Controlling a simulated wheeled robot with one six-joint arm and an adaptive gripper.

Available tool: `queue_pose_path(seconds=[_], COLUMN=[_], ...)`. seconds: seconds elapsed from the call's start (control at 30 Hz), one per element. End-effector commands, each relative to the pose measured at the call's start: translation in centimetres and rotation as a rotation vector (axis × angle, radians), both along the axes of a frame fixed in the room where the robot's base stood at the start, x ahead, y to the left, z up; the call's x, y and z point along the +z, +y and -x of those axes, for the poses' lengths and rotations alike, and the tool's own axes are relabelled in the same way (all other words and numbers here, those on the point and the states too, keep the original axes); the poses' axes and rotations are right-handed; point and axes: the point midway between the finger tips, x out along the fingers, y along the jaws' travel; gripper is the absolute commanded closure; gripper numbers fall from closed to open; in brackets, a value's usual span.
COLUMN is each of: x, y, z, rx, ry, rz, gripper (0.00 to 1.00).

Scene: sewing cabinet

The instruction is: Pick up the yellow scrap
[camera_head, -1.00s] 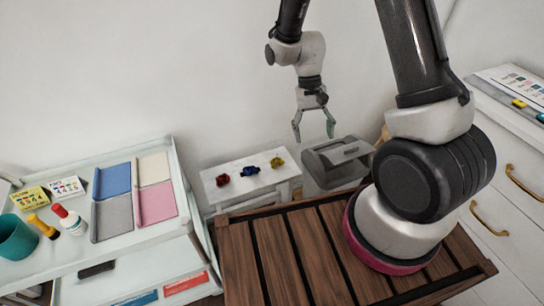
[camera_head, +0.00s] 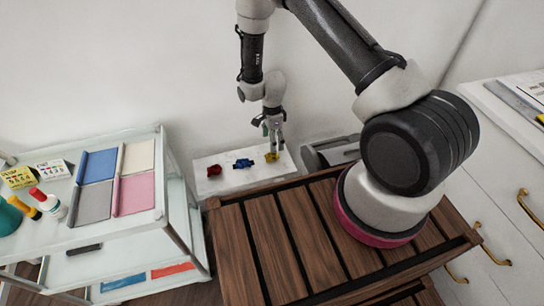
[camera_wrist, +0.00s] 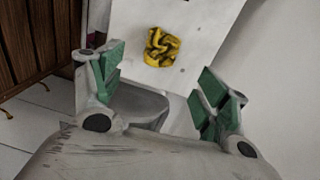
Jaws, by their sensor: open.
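The yellow scrap (camera_head: 272,157) is a small crumpled piece on a small white table (camera_head: 228,181), at the right of a row of three scraps. In the wrist view the yellow scrap (camera_wrist: 162,47) lies ahead of the fingertips, roughly between their lines and apart from both. My gripper (camera_head: 275,143) is above the yellow scrap in the head view, pointing down. Its green-padded fingers (camera_wrist: 160,85) are open and empty in the wrist view. The exact height above the scrap is hard to tell.
A blue scrap (camera_head: 243,163) and a red scrap (camera_head: 214,171) lie left of the yellow one. A grey bin-like object (camera_head: 330,153) stands right of the table. A white cart (camera_head: 140,222) with fabric sheets stands at left. A wall is behind.

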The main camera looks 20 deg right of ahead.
Motion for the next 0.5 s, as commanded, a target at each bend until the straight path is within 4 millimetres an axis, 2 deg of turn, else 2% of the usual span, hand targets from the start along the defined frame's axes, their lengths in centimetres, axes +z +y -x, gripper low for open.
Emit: queue_pose_path(seconds=[0.27,0.5], x=[-3.1,-6.8], y=[-0.1,-0.3], z=[0.3,0.4], rx=[-0.017,-0.016], ry=[0.004,0.005], rz=[0.002,0.002], gripper=[0.25,0.25])
